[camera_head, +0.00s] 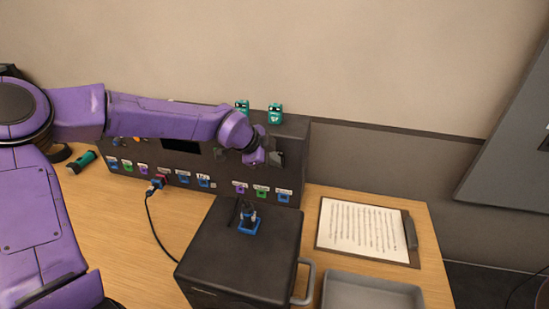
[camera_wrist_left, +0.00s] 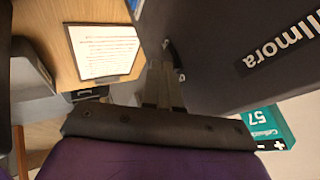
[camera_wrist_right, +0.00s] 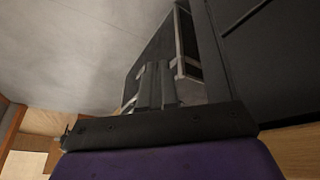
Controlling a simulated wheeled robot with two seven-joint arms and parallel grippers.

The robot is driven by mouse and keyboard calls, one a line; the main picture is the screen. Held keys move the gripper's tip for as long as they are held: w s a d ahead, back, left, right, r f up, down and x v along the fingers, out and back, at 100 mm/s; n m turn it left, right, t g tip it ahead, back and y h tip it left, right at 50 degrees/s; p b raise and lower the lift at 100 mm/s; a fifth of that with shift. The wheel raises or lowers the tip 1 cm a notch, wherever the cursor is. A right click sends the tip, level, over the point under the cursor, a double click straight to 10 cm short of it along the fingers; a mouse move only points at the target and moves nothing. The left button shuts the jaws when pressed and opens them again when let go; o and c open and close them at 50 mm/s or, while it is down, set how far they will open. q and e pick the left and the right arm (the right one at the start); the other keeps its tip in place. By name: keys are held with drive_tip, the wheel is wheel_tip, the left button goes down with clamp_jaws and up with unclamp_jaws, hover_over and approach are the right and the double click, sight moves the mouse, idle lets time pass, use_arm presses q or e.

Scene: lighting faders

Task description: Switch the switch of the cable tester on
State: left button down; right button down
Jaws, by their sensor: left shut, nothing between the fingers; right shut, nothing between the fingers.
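A long dark panel unit (camera_head: 292,135) stands at the back of the wooden table, with a row of small coloured, labelled sockets along its lower front. It could be the cable tester, but no label I can read says so. My left arm hides much of its upper face. My left gripper (camera_head: 276,158) is shut and empty at the right part of this front; I cannot tell if it touches. In the left wrist view, its closed fingers (camera_wrist_left: 163,90) are beside a dark surface with white lettering. My right gripper (camera_wrist_right: 156,88) is shut and empty, seen only in its wrist view.
A black box (camera_head: 225,245) with a side handle and a blue fitting (camera_head: 248,226) on top stands in front. Teal units (camera_head: 275,114) sit on the panel. A cable (camera_head: 150,220) runs from a blue plug. A clipboard (camera_head: 364,228) and grey tray (camera_head: 372,292) lie right.

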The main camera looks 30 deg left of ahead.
use_arm(q)
drive_tip(key=shift+w+r+g+p, duration=0.3)
drive_tip(key=shift+w+r+p, duration=0.05)
drive_tip(key=shift+r+p, duration=0.5)
idle(0.3)
